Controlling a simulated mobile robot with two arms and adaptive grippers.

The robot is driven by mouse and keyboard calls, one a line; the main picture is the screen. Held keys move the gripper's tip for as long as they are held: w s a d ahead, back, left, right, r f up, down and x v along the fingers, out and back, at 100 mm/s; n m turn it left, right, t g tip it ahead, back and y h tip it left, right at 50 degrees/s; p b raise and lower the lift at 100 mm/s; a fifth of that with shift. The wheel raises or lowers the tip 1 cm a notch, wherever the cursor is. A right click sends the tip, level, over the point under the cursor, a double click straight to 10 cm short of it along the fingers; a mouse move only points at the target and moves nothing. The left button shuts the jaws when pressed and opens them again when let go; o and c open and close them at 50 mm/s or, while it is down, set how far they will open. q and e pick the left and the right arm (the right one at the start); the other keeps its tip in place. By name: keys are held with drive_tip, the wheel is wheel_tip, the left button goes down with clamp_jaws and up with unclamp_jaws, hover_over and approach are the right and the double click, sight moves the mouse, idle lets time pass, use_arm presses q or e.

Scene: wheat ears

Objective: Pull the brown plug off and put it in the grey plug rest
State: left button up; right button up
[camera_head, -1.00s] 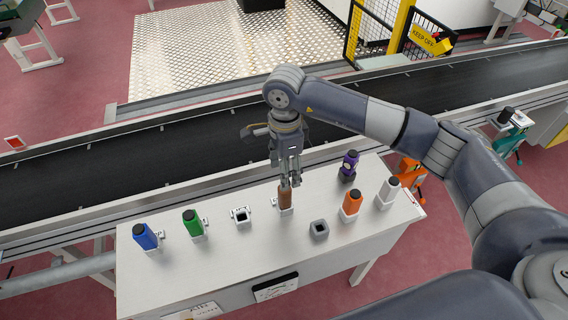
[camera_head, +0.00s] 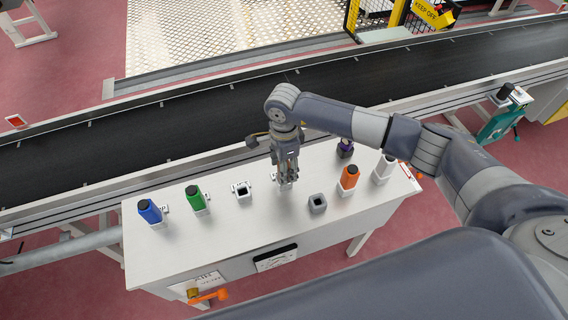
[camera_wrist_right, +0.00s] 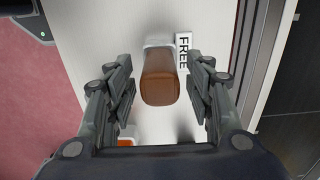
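The brown plug (camera_wrist_right: 160,80) shows in the right wrist view, seated in a white holder (camera_wrist_right: 158,41) beside a "FREE" label. My right gripper (camera_wrist_right: 162,92) is open, with its fingers on either side of the plug and a gap to each. In the head view my right gripper (camera_head: 286,181) points down over that holder and hides most of the plug. The grey plug rest (camera_head: 317,204) is an empty square block on the table, to the right and nearer. My left gripper is not in view.
On the white table (camera_head: 240,226) stand blue (camera_head: 150,211), green (camera_head: 195,198), orange (camera_head: 349,177), white (camera_head: 384,168) and purple (camera_head: 345,148) plugs. An empty white holder (camera_head: 242,189) stands left of the gripper. A dark conveyor (camera_head: 180,122) runs behind.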

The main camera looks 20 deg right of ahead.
clamp_jaws()
drive_tip(key=shift+r, duration=0.65)
idle(0.4)
drive_tip(key=shift+c, duration=1.8)
unclamp_jaws()
clamp_jaws()
drive_tip(key=shift+r, duration=0.1)
